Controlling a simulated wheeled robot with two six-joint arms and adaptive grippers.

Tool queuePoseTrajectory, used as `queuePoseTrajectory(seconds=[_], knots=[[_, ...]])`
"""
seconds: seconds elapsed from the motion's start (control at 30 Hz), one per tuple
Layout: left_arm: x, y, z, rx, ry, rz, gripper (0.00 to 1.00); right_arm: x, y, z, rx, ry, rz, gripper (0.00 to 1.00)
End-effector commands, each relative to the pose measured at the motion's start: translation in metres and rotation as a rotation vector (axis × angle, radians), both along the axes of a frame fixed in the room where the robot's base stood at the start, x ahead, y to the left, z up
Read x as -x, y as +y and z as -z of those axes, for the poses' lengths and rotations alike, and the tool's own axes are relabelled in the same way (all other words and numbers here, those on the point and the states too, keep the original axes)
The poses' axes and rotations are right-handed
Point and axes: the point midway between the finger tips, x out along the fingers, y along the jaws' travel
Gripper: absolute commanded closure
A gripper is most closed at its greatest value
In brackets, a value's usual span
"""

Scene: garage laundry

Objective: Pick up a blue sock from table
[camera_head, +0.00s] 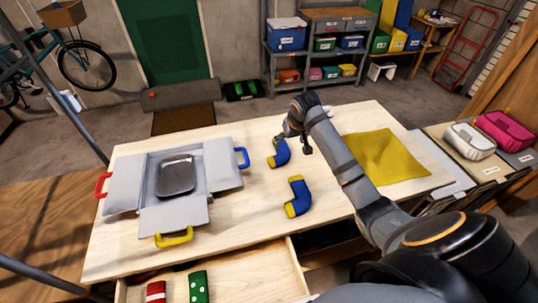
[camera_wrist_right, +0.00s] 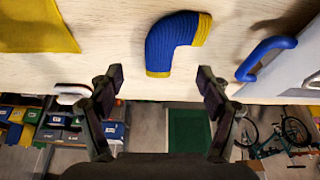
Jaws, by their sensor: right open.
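Two blue socks with yellow ends lie on the light wooden table (camera_head: 240,227). The far sock (camera_head: 281,156) is near the table's far edge and partly beneath my right gripper (camera_head: 293,144). The near sock (camera_head: 298,195) lies closer to the front edge. In the right wrist view, a bent blue sock (camera_wrist_right: 172,40) lies on the table just beyond the fingertips of my right gripper (camera_wrist_right: 160,82), roughly between them. The fingers are apart and empty, and no contact shows. My left gripper is out of view.
A grey flap-sided box (camera_head: 122,182) with red, blue and yellow handles holds a dark tray (camera_head: 176,177) on the table's left. A yellow cloth (camera_head: 385,160) lies right. An open front drawer (camera_head: 235,281) holds red-striped and green dotted items.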

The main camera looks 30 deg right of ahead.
Motion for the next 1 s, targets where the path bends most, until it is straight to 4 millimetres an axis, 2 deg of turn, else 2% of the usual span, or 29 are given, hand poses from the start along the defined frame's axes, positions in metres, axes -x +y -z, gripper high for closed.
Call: queuePoseTrajectory(seconds=[0.03,0.13,0.23,0.43,0.57,0.77,0.9,1.0], knots=[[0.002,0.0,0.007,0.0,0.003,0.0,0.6,-0.006,-0.007,-0.001,-0.004,-0.005,0.016,0.23],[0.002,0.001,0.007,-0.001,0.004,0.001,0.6,-0.01,-0.012,-0.006,-0.014,-0.007,0.029,0.23],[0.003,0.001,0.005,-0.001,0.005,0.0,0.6,-0.011,-0.012,-0.004,-0.016,-0.006,0.031,0.23],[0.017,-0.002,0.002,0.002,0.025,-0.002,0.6,-0.024,-0.014,0.028,-0.016,-0.005,0.031,0.23],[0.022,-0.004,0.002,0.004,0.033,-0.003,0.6,-0.029,-0.015,0.04,-0.015,-0.007,0.029,0.23],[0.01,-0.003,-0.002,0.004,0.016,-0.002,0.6,-0.032,-0.015,0.048,-0.014,-0.006,0.029,0.23],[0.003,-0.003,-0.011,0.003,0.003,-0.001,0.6,-0.04,-0.015,0.071,-0.016,-0.005,0.029,0.23],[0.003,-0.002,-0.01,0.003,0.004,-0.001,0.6,-0.045,-0.017,0.085,-0.015,-0.006,0.029,0.23]])
